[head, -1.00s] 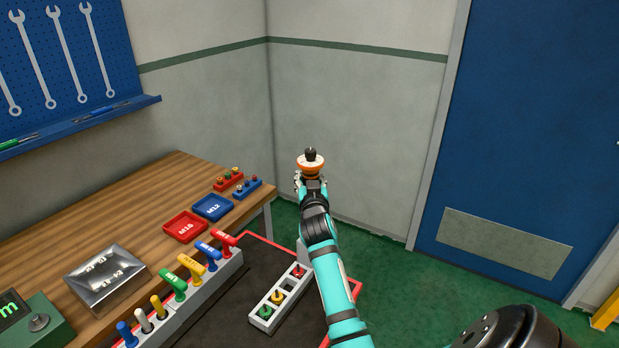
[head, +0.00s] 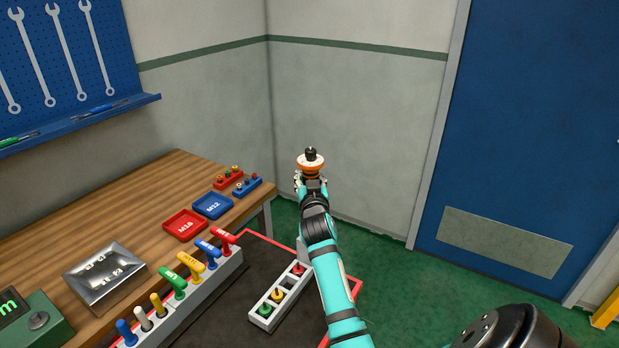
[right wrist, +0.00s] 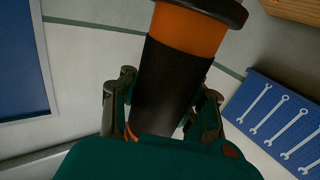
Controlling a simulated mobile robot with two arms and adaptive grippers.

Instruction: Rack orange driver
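My right gripper (head: 312,183) is raised near the room corner, beyond the bench end. It is shut on the orange driver (head: 311,163), whose orange part and dark top show above the fingers. In the right wrist view the driver (right wrist: 195,35) shows an orange body with a black sleeve between the fingers. A small grey rack (head: 262,322) stands on a dark surface to the left of my arm. It holds green, yellow and red pieces, with an empty-looking slot between the yellow and red. My left gripper is not in view.
A long grey rack (head: 213,283) of several coloured handles stands along the wooden bench (head: 140,200). Red (head: 185,226) and blue (head: 212,206) trays and a metal block (head: 105,275) are on the bench. A blue door (head: 545,130) is at right. Space around the raised gripper is clear.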

